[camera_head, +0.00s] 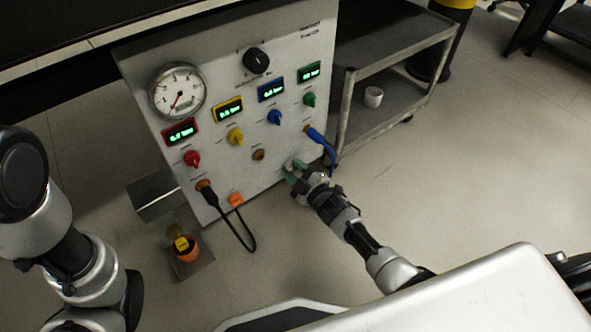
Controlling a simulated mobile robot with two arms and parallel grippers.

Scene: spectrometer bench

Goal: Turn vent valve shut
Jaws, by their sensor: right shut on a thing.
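A white panel (222,146) stands ahead, tilted in the picture, with a round gauge (178,90), several small green-lit displays and coloured knobs. My right gripper (292,171) is at the panel's lower right edge, shut on a small part there that looks greenish and is mostly hidden by the fingers. It is at the place of a valve handle, but I cannot read its label or tell its angle. My left arm (75,250) shows at the left, but its gripper is not in view.
A blue plug and cable (318,137) hang just above my right gripper. A black cable (246,240) loops below the panel. An orange cup (187,249) stands on a small plate at lower left. A grey cart (350,105) with a white cup (373,97) stands right.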

